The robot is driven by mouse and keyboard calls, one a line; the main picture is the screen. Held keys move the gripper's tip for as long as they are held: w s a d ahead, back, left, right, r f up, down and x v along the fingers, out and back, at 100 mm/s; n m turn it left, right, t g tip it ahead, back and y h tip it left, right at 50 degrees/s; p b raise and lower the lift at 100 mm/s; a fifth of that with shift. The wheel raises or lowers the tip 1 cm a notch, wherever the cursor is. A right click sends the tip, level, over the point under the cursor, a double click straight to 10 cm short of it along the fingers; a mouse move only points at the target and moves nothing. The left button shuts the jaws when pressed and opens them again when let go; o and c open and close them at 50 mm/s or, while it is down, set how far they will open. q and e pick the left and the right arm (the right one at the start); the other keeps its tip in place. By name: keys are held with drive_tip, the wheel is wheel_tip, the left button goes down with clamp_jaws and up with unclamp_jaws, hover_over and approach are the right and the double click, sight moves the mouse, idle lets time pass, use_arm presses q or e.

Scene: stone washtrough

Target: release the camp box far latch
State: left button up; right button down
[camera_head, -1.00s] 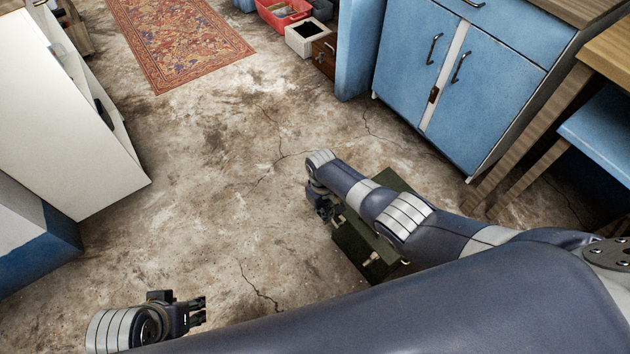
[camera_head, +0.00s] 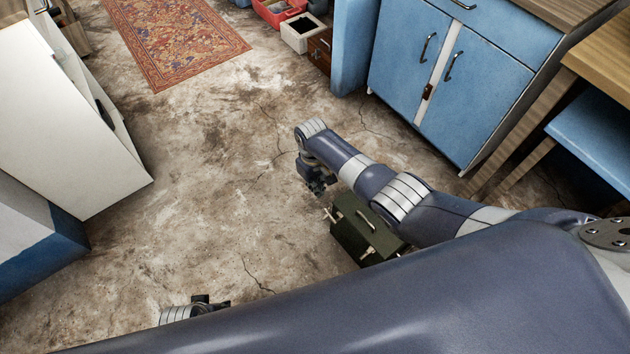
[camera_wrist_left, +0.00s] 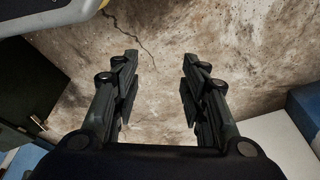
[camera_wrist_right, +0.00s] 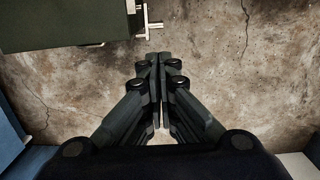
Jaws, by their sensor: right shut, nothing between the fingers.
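The dark green camp box (camera_head: 362,228) stands on the floor with its lid down, partly hidden by my right arm. Its far latch (camera_head: 330,214) is a pale metal piece jutting from the box; a T-shaped latch also shows in the right wrist view (camera_wrist_right: 150,22). The near latch (camera_head: 369,253) is on the same side. My right gripper (camera_head: 320,187) is shut and empty, just beyond the far latch and apart from it; its closed fingers show in the right wrist view (camera_wrist_right: 158,60). My left gripper (camera_wrist_left: 160,58) is open and empty, over bare floor.
Blue cabinets (camera_head: 455,85) stand behind the box, with a wooden table (camera_head: 595,60) at the right. A white unit (camera_head: 70,120) stands at the left. A patterned rug (camera_head: 175,40) lies at the back. The floor left of the box is clear.

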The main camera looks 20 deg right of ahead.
use_arm(q)
drive_tip(key=shift+s+f, duration=0.25)
drive_tip(key=shift+f, duration=0.45)
use_arm(e)
drive_tip(key=shift+w+r, duration=0.2)
drive_tip(key=shift+r, duration=0.4)
